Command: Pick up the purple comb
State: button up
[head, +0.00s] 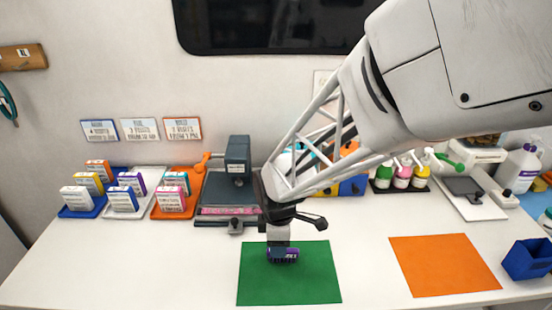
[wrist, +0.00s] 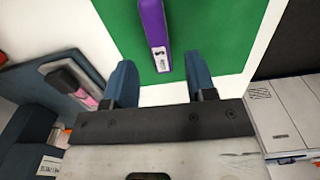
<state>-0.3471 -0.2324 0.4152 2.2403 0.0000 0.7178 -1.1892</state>
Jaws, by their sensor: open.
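The purple comb (wrist: 153,25) lies on the green mat (wrist: 205,25), its labelled white-and-purple end toward my gripper in the wrist view. The comb's near end lies in the gap between the fingertips, and no contact shows. The comb's far end is cut off by the frame.
An orange mat (head: 444,265) lies empty to the right, with a blue bin (head: 527,260) beyond it. A dark press-like device (head: 237,165) stands behind on the left. Blue, white and orange trays (head: 167,213) hold several small boxes. Bottles (head: 401,178) stand at the back.

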jog(key=shift+f, duration=0.1)
jog(key=shift+f, duration=2.55)
grip_shut()
jog(key=shift+r, duration=0.15)
